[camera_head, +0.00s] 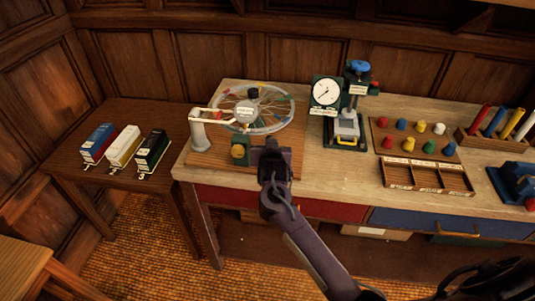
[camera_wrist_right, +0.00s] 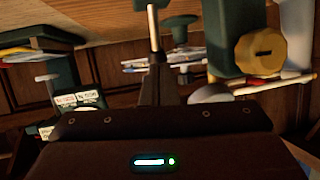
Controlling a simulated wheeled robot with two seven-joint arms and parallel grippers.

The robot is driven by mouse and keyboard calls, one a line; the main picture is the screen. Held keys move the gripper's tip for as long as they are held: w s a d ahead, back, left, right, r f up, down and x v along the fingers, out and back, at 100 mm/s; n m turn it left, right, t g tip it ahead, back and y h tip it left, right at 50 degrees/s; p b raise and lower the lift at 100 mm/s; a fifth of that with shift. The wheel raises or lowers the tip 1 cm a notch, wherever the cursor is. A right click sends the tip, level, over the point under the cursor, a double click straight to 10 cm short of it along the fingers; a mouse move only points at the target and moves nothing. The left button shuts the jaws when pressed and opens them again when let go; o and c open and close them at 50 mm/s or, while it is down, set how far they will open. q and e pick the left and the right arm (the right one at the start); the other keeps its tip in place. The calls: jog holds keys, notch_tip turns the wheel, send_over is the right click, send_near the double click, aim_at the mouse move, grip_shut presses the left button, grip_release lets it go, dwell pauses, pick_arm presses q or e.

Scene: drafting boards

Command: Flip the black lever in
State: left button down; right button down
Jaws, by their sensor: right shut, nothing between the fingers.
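The spoked wheel (camera_head: 283,124) lies flat on its stand at the left of the bench in the head view. My right gripper (camera_head: 271,150) is shut and empty, just right of the stand's green block with a yellow knob (camera_head: 238,151). In the right wrist view the closed fingers (camera_wrist_right: 157,75) are dark, with a thin pale rod (camera_wrist_right: 153,28) beyond their tips. The yellow knob (camera_wrist_right: 260,56) shows at upper right. My left gripper is not in view.
A dial gauge press (camera_head: 346,128) stands right of the wheel. Farther right are a board of coloured pegs (camera_head: 393,148) and a wooden compartment tray (camera_head: 400,184). Three model wagons stand on a low side table (camera_head: 84,181) at left. Bare bench top lies in front of the press.

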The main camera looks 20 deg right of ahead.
jog(key=shift+w+d+r, duration=0.15)
jog(key=shift+w+r, duration=0.05)
jog(key=shift+w, duration=0.05)
jog(key=shift+w+d, duration=0.4)
jog(key=shift+w, duration=0.15)
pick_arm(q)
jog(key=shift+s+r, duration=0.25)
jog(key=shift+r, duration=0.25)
pick_arm(e)
jog(key=shift+r, duration=0.1)
jog(key=shift+d+r, duration=0.1)
